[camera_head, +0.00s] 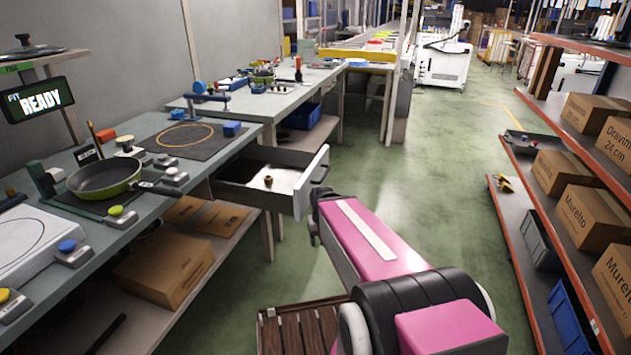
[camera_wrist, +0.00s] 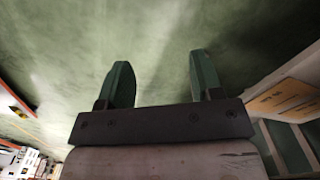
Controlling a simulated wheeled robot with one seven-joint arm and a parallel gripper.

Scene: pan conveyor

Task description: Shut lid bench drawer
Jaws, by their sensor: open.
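The lid bench drawer (camera_head: 302,187) is pulled open from under the bench at the centre of the head view. Its pale front and dark handle (camera_head: 321,168) face right, and a small brown item (camera_head: 268,181) lies inside. My gripper (camera_head: 316,222) is beside the drawer's front, low and to the right in the picture, partly hidden by my pink arm. In the wrist view my gripper's two green fingers (camera_wrist: 162,85) stand apart with nothing between them, over green floor. The drawer is not clearly visible in the wrist view. I cannot tell whether my gripper touches the drawer front.
The bench (camera_head: 150,215) on the left holds a green frying pan (camera_head: 104,178) and several coloured buttons. Cardboard boxes (camera_head: 165,265) lie on its lower shelf. An orange-edged rack (camera_head: 540,165) with boxes stands at the right. The green floor (camera_head: 430,165) between them is clear.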

